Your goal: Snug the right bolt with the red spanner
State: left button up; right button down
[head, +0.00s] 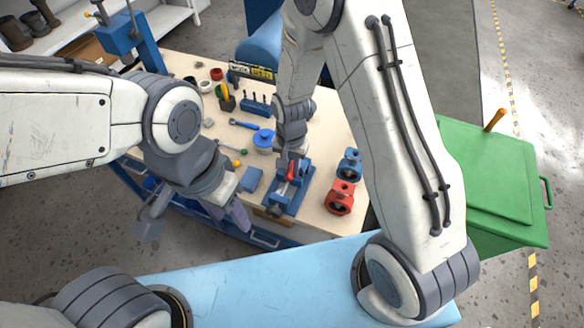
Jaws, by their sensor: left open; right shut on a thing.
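The red spanner (292,172) shows as a small red piece at my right gripper (290,161), which is shut on it above a blue vise-like fixture (285,198) at the bench's front edge. The rest of the spanner is hidden by the gripper and fixture. The right bolt cannot be made out, and I cannot tell whether the spanner touches one. My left gripper (149,229) is open and empty, off the bench at the left, pointing down over the floor.
A red valve body (340,198) and a blue one (349,164) stand right of the fixture on the wooden bench (325,125). A green cabinet (495,190) stands at right.

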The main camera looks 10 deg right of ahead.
jog(key=shift+s+r+p, duration=0.1)
jog(key=shift+r+p, duration=0.55)
jog(key=shift+r, duration=0.25)
jog(key=shift+r+p, duration=2.1)
jog(key=shift+r, duration=0.4)
jog(key=shift+f, duration=0.1)
